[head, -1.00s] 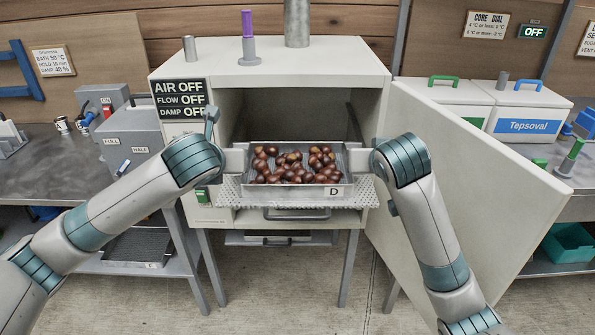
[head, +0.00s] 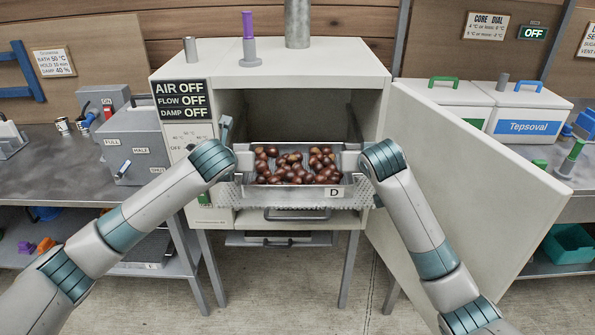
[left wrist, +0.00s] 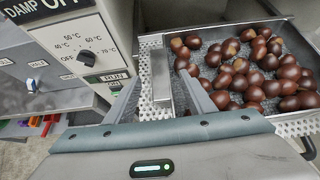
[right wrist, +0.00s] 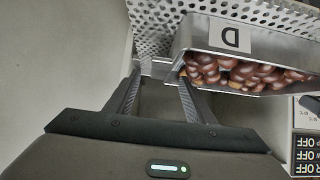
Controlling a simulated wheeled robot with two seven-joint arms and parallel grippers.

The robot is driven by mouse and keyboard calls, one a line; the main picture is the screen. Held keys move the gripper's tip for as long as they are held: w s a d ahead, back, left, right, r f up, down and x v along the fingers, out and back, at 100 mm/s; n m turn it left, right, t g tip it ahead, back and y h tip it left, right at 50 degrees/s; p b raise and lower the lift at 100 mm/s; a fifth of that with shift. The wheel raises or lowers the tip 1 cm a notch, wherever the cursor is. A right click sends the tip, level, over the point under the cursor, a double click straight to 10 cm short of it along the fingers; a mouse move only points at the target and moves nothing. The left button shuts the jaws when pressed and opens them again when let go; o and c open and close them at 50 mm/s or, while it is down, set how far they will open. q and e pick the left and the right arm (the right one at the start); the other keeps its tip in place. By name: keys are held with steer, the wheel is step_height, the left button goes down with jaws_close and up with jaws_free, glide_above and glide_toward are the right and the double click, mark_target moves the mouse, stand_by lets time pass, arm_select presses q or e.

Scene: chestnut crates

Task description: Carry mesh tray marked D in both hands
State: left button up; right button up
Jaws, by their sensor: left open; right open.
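The mesh tray marked D (head: 334,192) holds a heap of brown chestnuts and sits level on a perforated shelf (head: 290,202) at the cabinet's opening. My left gripper (head: 243,160) is at the tray's left side, open. In the left wrist view its fingers (left wrist: 161,92) stand either side of a flat metal tab at the tray's side. My right gripper (head: 350,160) is at the tray's right side, also open. In the right wrist view its fingers (right wrist: 158,85) straddle the tray's other side tab. I cannot tell whether the fingers touch the tabs.
The white cabinet (head: 290,62) has its door (head: 470,180) swung open on the right, close to my right arm. Its panel (head: 182,98) reads OFF for air, flow and damp. A bench (head: 45,180) stands left; cooler boxes (head: 525,108) stand right.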

arm_select(q)
steer(key=x, duration=0.6)
steer(key=shift+w+f, duration=0.1)
steer(key=shift+w, duration=0.1)
arm_select(e)
steer(key=x, duration=0.6)
steer(key=shift+w+f, duration=0.15)
arm_select(q)
steer(key=shift+c, duration=0.3)
arm_select(e)
steer(key=shift+c, duration=0.3)
arm_select(q)
jaws_close()
arm_select(e)
jaws_close()
steer(key=shift+w, duration=0.1)
